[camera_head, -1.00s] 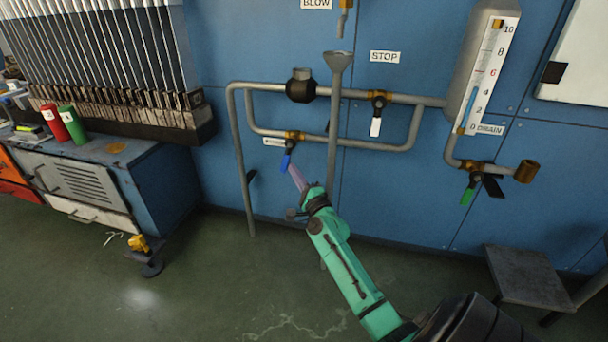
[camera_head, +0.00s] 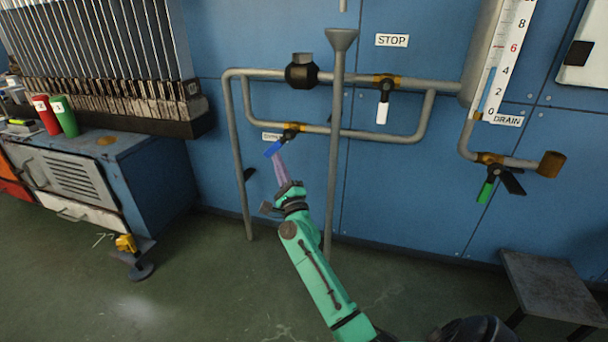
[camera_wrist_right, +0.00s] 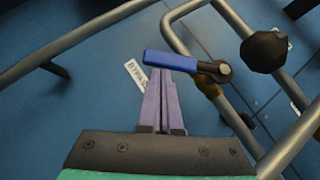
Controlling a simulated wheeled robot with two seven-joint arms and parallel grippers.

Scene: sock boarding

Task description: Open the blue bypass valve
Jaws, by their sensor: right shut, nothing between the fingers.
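The blue valve handle (camera_head: 274,149) hangs from a brass valve (camera_head: 293,127) on the lower bypass pipe, tilted down and to the left. In the right wrist view the blue handle (camera_wrist_right: 168,60) lies across the tips of my purple fingers. My right gripper (camera_head: 278,160) is shut with nothing between its fingers. Its tips (camera_wrist_right: 160,74) are at the handle's underside, touching it or very close. A partly hidden white label (camera_head: 270,136) is beside the valve. My left gripper is not in view.
A vertical pipe with a funnel (camera_head: 340,40) stands just right of the blue valve. A white-handled valve (camera_head: 382,112) under the STOP label (camera_head: 391,40) and a green-handled drain valve (camera_head: 486,190) are farther right. A workbench (camera_head: 150,180) stands at left.

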